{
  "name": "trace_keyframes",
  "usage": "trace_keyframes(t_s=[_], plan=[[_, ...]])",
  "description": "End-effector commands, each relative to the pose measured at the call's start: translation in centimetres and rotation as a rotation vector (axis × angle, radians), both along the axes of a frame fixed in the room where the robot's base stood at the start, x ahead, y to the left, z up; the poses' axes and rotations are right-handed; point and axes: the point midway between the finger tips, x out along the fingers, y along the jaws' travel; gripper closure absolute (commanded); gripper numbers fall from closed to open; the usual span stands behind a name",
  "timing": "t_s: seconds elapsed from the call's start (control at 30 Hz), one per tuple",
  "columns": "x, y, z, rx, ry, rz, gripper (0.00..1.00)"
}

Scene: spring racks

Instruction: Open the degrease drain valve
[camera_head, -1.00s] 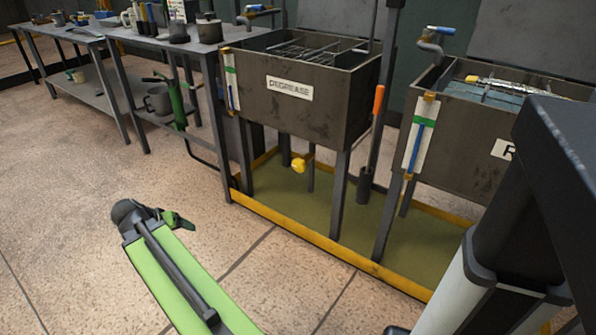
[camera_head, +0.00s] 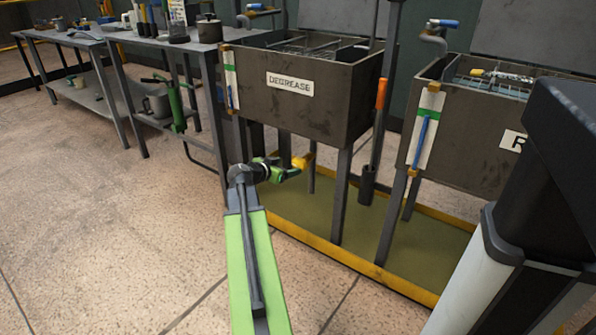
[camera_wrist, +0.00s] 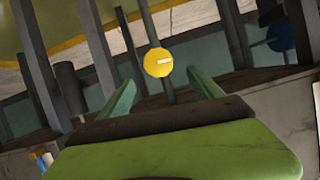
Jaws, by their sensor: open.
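The degrease tank (camera_head: 290,95) is a dark metal box on legs with a white DEGREASE label on its front. Its drain valve (camera_head: 303,161) shows a yellow handle below the tank, partly behind my gripper. In the wrist view the valve (camera_wrist: 158,62) is a round yellow knob with a pale mark, centred just beyond my fingertips. My gripper (camera_head: 285,174) is on the near side of the valve. In the wrist view its two green fingers (camera_wrist: 160,88) are apart with nothing between them. I cannot tell whether a finger touches the knob.
A yellow-edged drip tray (camera_head: 330,215) lies under the tanks. Tank legs (camera_head: 341,195) stand close to the valve. An orange-handled tool (camera_head: 380,95) leans at the right. A second tank (camera_head: 460,140) is further right. The floor at left is clear.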

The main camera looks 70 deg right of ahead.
Motion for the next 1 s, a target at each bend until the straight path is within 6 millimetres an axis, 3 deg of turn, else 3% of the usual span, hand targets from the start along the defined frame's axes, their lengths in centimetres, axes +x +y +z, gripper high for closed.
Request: trace_keyframes(t_s=[0.03, 0.2, 0.4, 0.77, 1.0], plan=[[-0.2, -1.5, -1.1, 0.0, 0.0, -0.003, 0.25], [-1.0, -5.2, -2.5, 0.0, 0.001, -0.002, 0.25], [-1.7, -7.8, -3.5, 0.001, 0.0, -0.001, 0.25], [-2.0, -8.5, -3.5, 0.0, 0.001, -0.001, 0.25], [-2.0, -8.4, -3.5, 0.0, 0.001, -0.001, 0.54]])
